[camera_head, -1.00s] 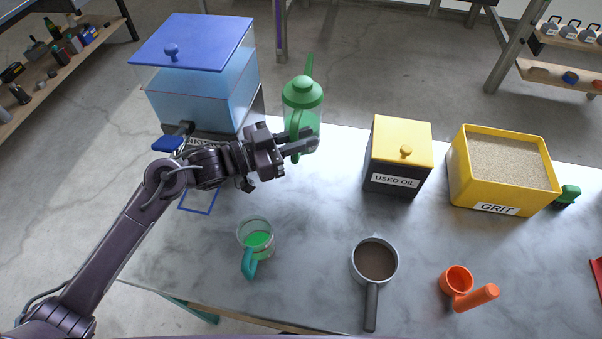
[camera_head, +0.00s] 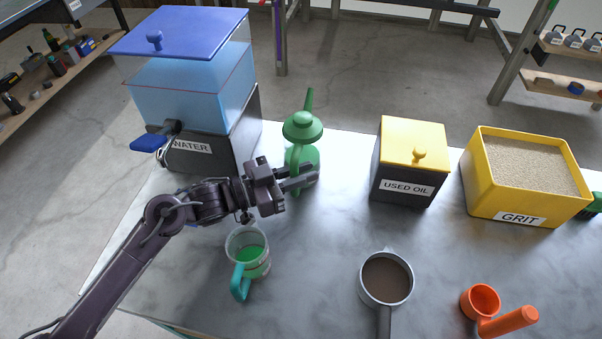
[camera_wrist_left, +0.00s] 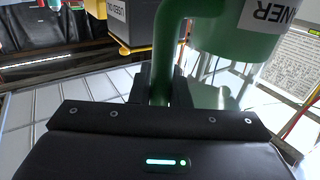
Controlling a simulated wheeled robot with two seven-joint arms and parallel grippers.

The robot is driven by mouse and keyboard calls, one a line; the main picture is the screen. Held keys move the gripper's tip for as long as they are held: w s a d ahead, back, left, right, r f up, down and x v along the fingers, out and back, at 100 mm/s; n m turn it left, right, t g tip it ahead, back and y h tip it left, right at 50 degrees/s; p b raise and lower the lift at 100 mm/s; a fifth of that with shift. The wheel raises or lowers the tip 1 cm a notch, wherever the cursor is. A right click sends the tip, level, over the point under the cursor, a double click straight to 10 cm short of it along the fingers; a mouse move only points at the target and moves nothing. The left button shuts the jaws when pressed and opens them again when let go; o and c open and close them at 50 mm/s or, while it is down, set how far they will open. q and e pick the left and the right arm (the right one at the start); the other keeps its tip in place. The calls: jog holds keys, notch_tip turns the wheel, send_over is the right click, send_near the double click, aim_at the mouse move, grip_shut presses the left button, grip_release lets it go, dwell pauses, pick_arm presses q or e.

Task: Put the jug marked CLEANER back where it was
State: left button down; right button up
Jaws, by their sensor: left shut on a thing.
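The green jug (camera_head: 303,157) with its green lid and spout stands upright between the blue-lidded water tank and the used-oil box in the head view. My left gripper (camera_head: 300,178) is shut on its handle. In the left wrist view the handle (camera_wrist_left: 166,45) runs between the fingers (camera_wrist_left: 160,85), and the jug's white label shows only the ending "NER". The jug's base is close to the grey table top (camera_head: 330,235); I cannot tell whether it touches. My right gripper is not in view.
The water tank (camera_head: 190,105) stands at left with its blue tap over the edge. A clear measuring cup (camera_head: 248,250) with green liquid is in front of my gripper. The used-oil box (camera_head: 408,165), grit bin (camera_head: 520,185), grey pan (camera_head: 387,278) and orange scoop (camera_head: 482,302) lie to the right.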

pick_arm(q)
jog(key=shift+s, duration=0.1)
jog(key=c, duration=1.4)
grip_release()
jog(key=shift+f, duration=0.1)
jog(key=shift+o, duration=0.2)
jog(key=v, duration=1.2)
jog(key=shift+b, duration=0.45)
